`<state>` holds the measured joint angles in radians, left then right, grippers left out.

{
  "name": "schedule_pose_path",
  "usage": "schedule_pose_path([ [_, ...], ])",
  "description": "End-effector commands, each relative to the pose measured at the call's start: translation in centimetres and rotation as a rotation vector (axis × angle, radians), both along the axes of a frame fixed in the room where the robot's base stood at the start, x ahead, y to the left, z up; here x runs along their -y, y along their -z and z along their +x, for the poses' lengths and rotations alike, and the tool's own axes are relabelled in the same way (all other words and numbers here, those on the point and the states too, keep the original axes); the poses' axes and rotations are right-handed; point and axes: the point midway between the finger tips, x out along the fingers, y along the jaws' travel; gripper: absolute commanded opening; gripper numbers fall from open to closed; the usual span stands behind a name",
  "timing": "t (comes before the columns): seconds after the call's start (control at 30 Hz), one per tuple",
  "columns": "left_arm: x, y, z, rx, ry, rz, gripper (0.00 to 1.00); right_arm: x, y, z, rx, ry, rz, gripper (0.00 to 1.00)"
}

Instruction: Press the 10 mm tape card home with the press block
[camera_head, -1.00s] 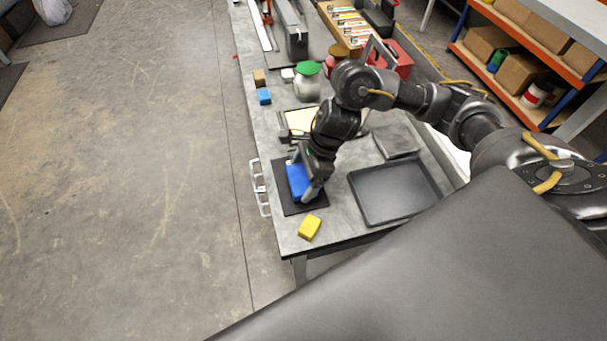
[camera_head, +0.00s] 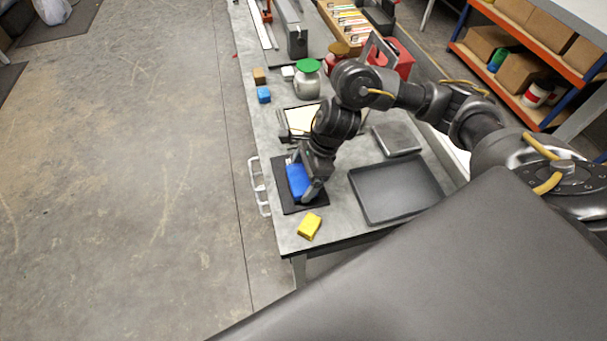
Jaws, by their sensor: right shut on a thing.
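My right gripper (camera_head: 305,184) is low over a dark mat (camera_head: 313,206) near the front left of the bench. It is shut on a blue block (camera_head: 296,181), and I cannot tell whether the block touches the mat. I cannot tell whether this blue block is the press block. A wooden box (camera_head: 335,27) with several upright coloured cards (camera_head: 350,20) stands at the far end of the bench. Their labels are too small to read, so I cannot pick out the 10 mm tape card. My left gripper is not in view.
A yellow block (camera_head: 310,226) lies by the front edge. A black tray (camera_head: 397,191) and a grey slab (camera_head: 396,139) are to the right. A green-lidded jar (camera_head: 307,80), a small blue block (camera_head: 264,95) and a brown block (camera_head: 259,76) stand behind. A white rack (camera_head: 259,186) hangs at the left edge.

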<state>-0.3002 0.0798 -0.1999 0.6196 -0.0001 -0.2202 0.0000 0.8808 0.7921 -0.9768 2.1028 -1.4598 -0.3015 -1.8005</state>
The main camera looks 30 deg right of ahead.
Motion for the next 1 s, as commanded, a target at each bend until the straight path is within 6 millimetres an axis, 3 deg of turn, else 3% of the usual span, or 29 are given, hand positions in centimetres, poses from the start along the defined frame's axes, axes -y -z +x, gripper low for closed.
schedule_pose_path([
  [1.0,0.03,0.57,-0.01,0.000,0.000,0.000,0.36,0.06,0.42,-0.21,-0.006,-0.001,-0.004,0.71],
])
